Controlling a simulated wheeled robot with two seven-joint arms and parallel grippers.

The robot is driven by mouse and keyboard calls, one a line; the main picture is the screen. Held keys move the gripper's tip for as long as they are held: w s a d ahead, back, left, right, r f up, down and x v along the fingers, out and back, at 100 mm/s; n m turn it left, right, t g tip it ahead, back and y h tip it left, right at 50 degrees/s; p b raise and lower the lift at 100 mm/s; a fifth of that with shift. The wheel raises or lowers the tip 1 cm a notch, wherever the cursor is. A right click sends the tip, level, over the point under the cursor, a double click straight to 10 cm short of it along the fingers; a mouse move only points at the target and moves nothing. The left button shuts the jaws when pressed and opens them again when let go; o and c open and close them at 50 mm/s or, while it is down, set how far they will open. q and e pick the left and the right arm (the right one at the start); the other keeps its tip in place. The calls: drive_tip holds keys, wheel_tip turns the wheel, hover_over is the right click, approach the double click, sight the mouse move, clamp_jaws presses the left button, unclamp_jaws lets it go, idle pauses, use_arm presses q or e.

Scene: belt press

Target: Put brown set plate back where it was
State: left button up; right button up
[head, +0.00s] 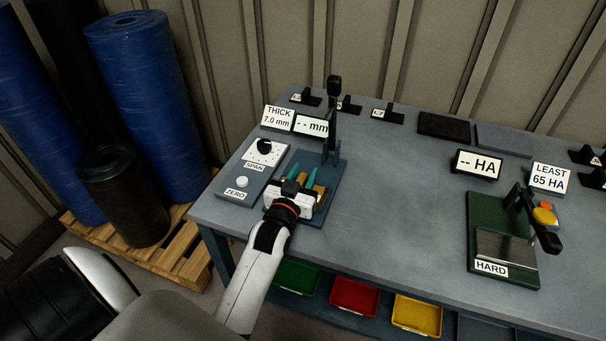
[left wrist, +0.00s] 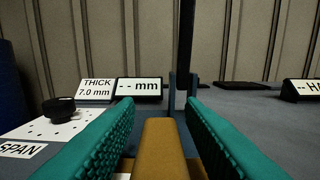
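The brown set plate shows as a yellow-brown block (left wrist: 160,150) in the left wrist view, low in the middle. In the head view a brown piece (head: 307,183) shows between my teal fingers at the thickness gauge (head: 332,160). My left gripper (head: 307,173) is low over the gauge's blue base. In the left wrist view its fingers (left wrist: 160,108) stand on either side of the block, with gaps visible, so it looks open. The lower part of the block is hidden. My right gripper is not in view.
The gauge's black post (head: 333,120) rises just beyond the fingers. A panel with a SPAN knob (head: 264,149) and ZERO button (head: 242,182) lies left. A green hardness tester (head: 505,245) stands right. Dark slabs (head: 443,125) lie at the back. The table's middle is clear.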

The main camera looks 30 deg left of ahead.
use_arm(q)
drive_tip(key=shift+f+b, duration=0.15)
drive_tip(key=shift+b, duration=0.35)
drive_tip(key=v, duration=0.4)
drive_tip(key=b+v, duration=0.1)
drive_tip(key=v, duration=0.3)
drive_tip(key=r+v, duration=0.1)
drive_tip(key=v, duration=0.3)
drive_tip(key=shift+d+b, duration=0.25)
drive_tip(key=shift+b, duration=0.15)
drive_tip(key=shift+f, duration=0.1)
